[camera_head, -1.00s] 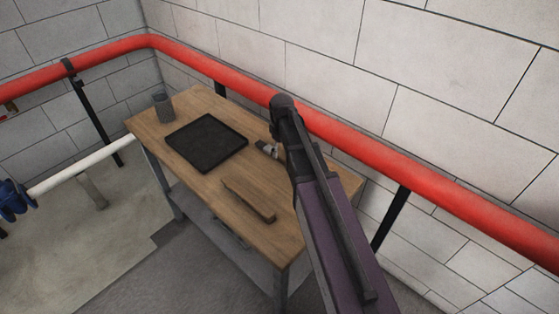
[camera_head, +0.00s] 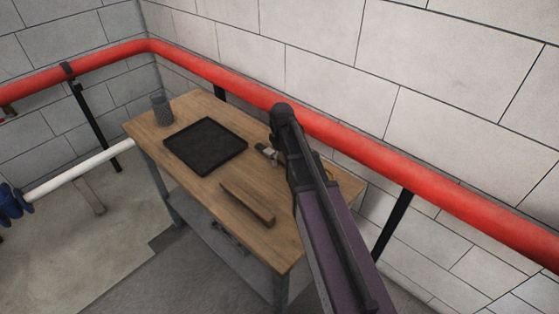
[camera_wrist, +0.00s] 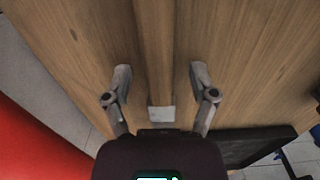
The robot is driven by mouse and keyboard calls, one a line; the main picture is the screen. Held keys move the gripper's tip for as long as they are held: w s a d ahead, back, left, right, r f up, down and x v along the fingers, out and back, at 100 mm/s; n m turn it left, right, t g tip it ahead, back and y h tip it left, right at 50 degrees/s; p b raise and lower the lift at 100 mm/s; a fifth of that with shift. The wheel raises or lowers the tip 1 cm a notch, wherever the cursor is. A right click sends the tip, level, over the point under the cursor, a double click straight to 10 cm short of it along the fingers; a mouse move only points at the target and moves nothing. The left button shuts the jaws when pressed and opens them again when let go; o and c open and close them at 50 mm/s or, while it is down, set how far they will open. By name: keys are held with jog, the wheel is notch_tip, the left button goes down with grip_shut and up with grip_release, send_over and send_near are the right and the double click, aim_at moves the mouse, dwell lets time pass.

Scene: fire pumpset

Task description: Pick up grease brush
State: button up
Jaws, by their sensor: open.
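The grease brush appears to be the long wooden piece (camera_head: 247,203) lying flat on the table, near its front edge. In the wrist view the wooden piece (camera_wrist: 155,45) runs from the top edge down between my fingers, with a pale grey end block (camera_wrist: 161,114). My gripper (camera_wrist: 160,75) is open, with one finger on each side of the wooden piece and a gap on both sides. In the head view my gripper (camera_head: 267,153) is over the table, partly hidden by my arm. Its height above the wood is hard to tell.
The wooden table (camera_head: 185,168) also holds a black tray (camera_head: 206,146) and a grey mesh cup (camera_head: 162,108) at the far left corner. A red pipe (camera_head: 340,134) runs along the block wall behind the table. A white pipe (camera_head: 85,168) is at left.

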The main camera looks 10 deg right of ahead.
aim_at(281, 158)
grip_shut()
jog(key=shift+r, duration=0.15)
notch_tip(281, 158, up, 4)
jog(key=p, duration=0.3)
jog(key=shift+f+p, duration=0.25)
jog(key=shift+p, duration=0.15)
jog(key=s, duration=0.5)
jog(key=s+d, duration=0.1)
jog(key=s, duration=0.4)
jog(key=s+r+p, duration=0.1)
jog(key=s, duration=0.5)
jog(key=shift+d+r, duration=0.1)
jog(key=shift+d, duration=0.3)
